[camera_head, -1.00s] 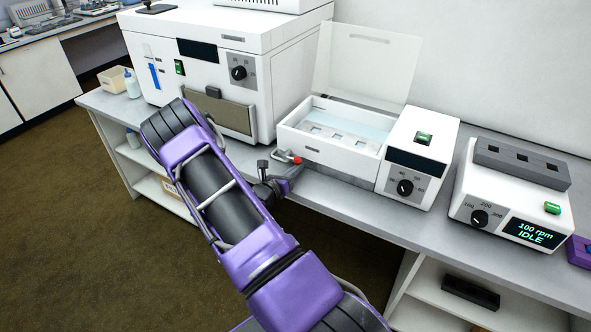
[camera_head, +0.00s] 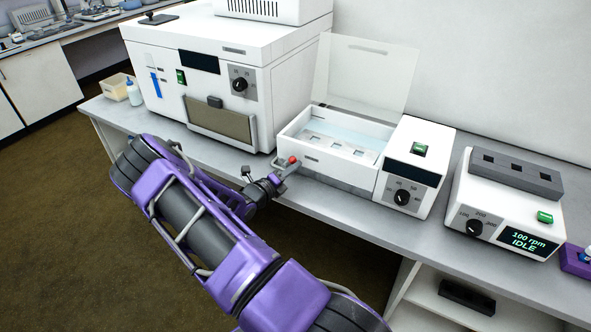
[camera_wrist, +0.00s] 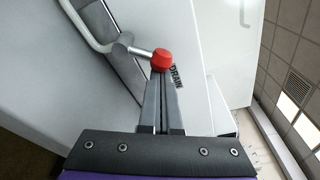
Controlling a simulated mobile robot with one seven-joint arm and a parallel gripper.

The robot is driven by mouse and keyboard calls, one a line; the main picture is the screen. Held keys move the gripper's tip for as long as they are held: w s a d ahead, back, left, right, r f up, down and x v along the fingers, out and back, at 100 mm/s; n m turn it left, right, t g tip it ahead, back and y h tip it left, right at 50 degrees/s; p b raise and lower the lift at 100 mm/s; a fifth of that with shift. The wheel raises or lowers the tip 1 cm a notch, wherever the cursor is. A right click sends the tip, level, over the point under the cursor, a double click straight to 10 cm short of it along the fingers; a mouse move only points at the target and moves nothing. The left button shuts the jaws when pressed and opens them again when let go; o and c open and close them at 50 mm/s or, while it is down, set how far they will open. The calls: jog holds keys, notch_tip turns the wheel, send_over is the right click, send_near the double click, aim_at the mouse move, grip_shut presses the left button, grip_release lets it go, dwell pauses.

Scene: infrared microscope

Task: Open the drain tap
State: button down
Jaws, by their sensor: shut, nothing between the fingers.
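The drain tap's red knob (camera_head: 293,159) is at the lower left front of the white water bath (camera_head: 330,172), whose clear lid is raised. In the wrist view the red knob (camera_wrist: 162,60) sits on a short metal stem beside a bent grey pipe (camera_wrist: 88,27), next to the printed DRAIN label (camera_wrist: 177,77). My gripper (camera_wrist: 161,80) is shut and empty, its fingertips right at the knob's underside in the picture; I cannot tell whether they touch. In the head view my gripper (camera_head: 283,172) is just below the knob, with the tap's body partly hidden.
A large white oven (camera_head: 215,85) stands left of the bath. A shaker reading 100 rpm IDLE (camera_head: 505,205) stands to the right. A bottle (camera_head: 134,93) and a tan bin (camera_head: 115,87) are at the bench's left end. A strip of bench front (camera_head: 330,200) is clear.

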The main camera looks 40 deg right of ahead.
aim_at(292, 158)
jog(key=n, duration=0.1)
jog(key=w+r+n, duration=0.1)
jog(key=n, duration=0.1)
jog(key=r+n+h, duration=0.1)
jog(key=n, duration=0.1)
jog(key=shift+w+a+p, duration=0.3)
jog(key=shift+w+a, duration=0.05)
jog(key=shift+w, duration=0.2)
jog(key=shift+w+a+r, duration=0.1)
jog(key=shift+a, duration=0.1)
dwell(0.3)
